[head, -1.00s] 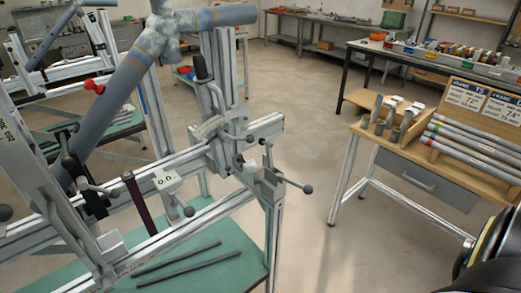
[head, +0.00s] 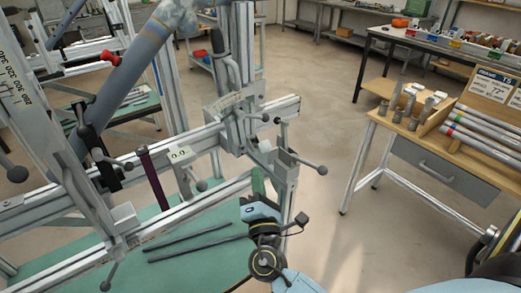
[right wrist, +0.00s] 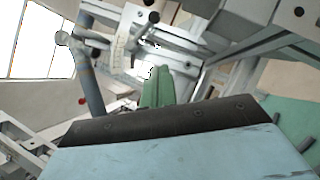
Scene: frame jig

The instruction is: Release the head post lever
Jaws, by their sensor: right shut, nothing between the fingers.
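The head post (head: 241,60) is an upright aluminium profile in the middle of the head view, with a grey clamp block low on it. A lever (head: 308,163) with a dark ball end sticks out to the right from that block. Which one is the head post lever I cannot tell for sure. My right gripper (head: 258,182) has green fingers, shut and empty. It is in front of and below the clamp block, apart from the right lever. The fingers (right wrist: 158,88) also show in the right wrist view. My left gripper is out of view.
Dark rods lie on the green jig table (head: 175,272). A wooden bench (head: 400,135) with tubes stands at right. The floor between jig and bench is clear.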

